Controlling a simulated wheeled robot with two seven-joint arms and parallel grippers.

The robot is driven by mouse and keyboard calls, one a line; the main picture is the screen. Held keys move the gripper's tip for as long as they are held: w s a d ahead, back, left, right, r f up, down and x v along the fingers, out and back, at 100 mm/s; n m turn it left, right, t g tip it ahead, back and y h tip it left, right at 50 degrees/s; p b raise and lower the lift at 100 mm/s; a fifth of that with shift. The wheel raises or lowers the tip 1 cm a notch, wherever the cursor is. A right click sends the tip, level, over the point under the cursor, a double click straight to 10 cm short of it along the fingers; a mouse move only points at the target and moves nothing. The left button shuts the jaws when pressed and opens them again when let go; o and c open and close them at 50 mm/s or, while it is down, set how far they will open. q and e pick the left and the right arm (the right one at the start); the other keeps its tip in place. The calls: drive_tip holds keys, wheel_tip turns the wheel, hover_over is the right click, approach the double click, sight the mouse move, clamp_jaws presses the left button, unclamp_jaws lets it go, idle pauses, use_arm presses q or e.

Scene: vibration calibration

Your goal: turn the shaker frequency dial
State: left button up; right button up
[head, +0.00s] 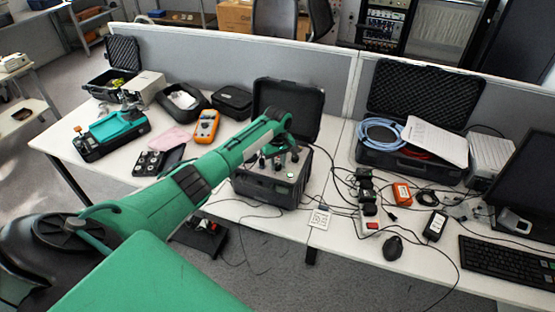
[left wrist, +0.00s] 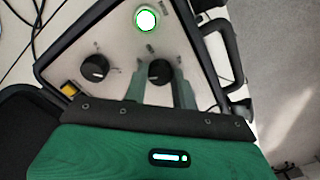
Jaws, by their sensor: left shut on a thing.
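The shaker unit (head: 268,190) is a black case with an open lid and a light panel, standing on the white bench in the middle of the head view. My left gripper (left wrist: 160,82) is shut on the right-hand dial (left wrist: 160,70), with a finger on either side. The left-hand dial (left wrist: 95,68) is free. The labels are too small to read. In the head view my left arm hides part of the panel. My right gripper is out of view.
An orange multimeter (head: 206,126) and a black case (head: 232,101) lie left of the unit. An open case (head: 410,150) with blue cable stands to the right. Loose cables cross the bench in front. A grey partition (head: 215,60) runs behind.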

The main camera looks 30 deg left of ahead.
use_arm(q)
drive_tip(key=m+p, duration=0.1)
drive_tip(key=m, duration=0.2)
drive_tip(key=shift+r+m, duration=0.1)
drive_tip(key=shift+m, duration=0.3)
drive_tip(key=m+p, duration=0.1)
drive_tip(key=m, duration=0.2)
drive_tip(key=shift+m, duration=0.3)
drive_tip(key=m, duration=0.4)
drive_tip(key=shift+p, duration=0.3)
drive_tip(key=shift+m, duration=2)
drive_tip(key=o, duration=1)
